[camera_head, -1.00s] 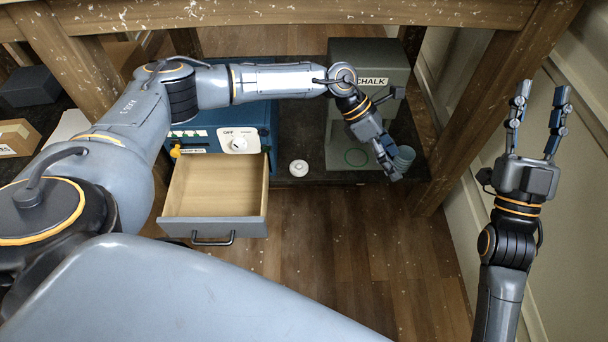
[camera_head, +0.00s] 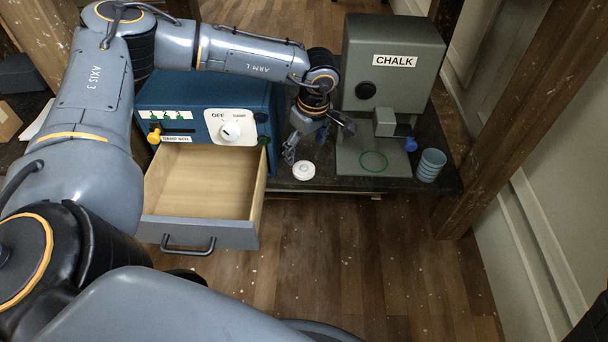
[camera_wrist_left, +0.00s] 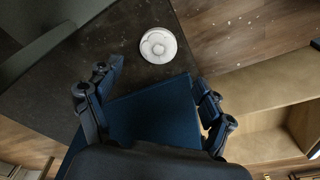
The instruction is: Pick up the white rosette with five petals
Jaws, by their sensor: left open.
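A small round white piece, which looks like the white rosette (camera_head: 303,170), lies on the dark counter near its front edge, between the drawer and the chalk machine. It also shows in the left wrist view (camera_wrist_left: 158,46), with a raised round middle; its petals are too small to count. My left gripper (camera_head: 319,142) is open and empty, just behind and above the rosette. In the left wrist view the fingers (camera_wrist_left: 157,78) are spread apart and the rosette lies beyond their tips. My right gripper is out of view.
A blue box with a dial (camera_head: 228,132) stands left, its open, empty drawer (camera_head: 208,236) sticking out in front. The grey CHALK machine (camera_head: 392,92) stands right, with a green ring (camera_head: 373,153) on its base. Ribbed blue-grey cups (camera_head: 431,166) stand beside it. Counter (camera_head: 325,184) around the rosette is clear.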

